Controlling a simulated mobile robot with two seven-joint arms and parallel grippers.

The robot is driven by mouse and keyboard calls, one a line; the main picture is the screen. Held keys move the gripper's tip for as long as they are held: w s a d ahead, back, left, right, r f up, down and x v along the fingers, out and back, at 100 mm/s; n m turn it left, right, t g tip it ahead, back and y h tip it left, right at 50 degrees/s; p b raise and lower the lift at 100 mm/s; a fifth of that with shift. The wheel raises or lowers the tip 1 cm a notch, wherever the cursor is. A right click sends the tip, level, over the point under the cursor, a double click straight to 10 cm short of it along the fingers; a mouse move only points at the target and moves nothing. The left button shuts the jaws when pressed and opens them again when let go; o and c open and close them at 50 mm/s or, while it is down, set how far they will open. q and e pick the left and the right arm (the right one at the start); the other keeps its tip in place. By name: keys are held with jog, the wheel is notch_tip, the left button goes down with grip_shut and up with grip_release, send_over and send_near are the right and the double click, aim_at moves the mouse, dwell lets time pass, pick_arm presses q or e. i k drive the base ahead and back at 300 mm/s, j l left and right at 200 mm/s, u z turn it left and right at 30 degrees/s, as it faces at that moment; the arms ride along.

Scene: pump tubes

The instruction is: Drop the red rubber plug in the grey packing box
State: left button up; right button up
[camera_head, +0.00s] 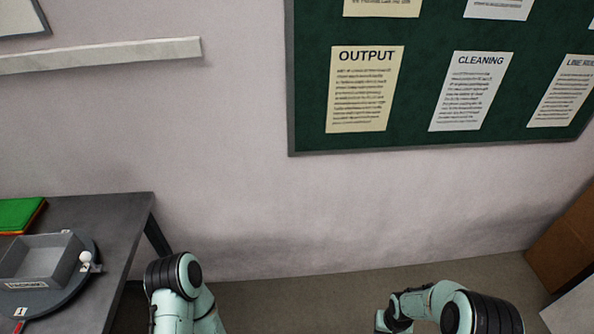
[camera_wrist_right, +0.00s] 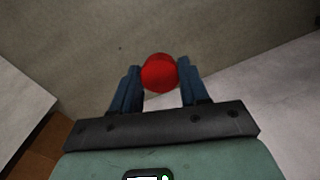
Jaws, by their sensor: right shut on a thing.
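A red rounded plug (camera_wrist_right: 160,68) shows in the right wrist view. My right gripper (camera_wrist_right: 160,82) is shut on it, one blue finger on each side. The plug sticks out past the fingertips, above a greyish floor. In the head view, my right arm (camera_head: 470,312) is at the lower right, and the plug cannot be made out there. A grey open box (camera_head: 68,262) sits on the dark table at the far left, far from my right arm. Its front label is too small to read, and I see nothing inside. My left arm (camera_head: 178,290) is at the bottom left; its gripper is out of view.
The grey box stands on a dark round plate (camera_head: 75,288) on the table (camera_head: 110,225). A small white ball-shaped part (camera_head: 86,257) is at its right. A green and red stack (camera_head: 20,214) lies behind. A brown box-like thing (camera_head: 570,240) stands at the right. Floor between is clear.

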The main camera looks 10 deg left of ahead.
aim_at(46, 267)
jog(key=i+u, duration=0.2)
jog(key=u, duration=0.25)
jog(key=i+u, duration=0.25)
jog(key=u, duration=0.15)
jog(key=i+l+u, duration=0.2)
jog(key=u, duration=0.25)
jog(key=i+l+u, duration=0.1)
jog(key=u, duration=0.35)
jog(key=l+u, duration=0.1)
jog(key=u, duration=0.3)
jog(key=i+l+u, duration=0.15)
jog(key=u, duration=0.3)
jog(key=l+u, duration=0.15)
jog(key=u, duration=0.3)
jog(key=l+u, duration=0.2)
jog(key=u, duration=0.25)
jog(key=l+u, duration=0.15)
jog(key=u, duration=0.25)
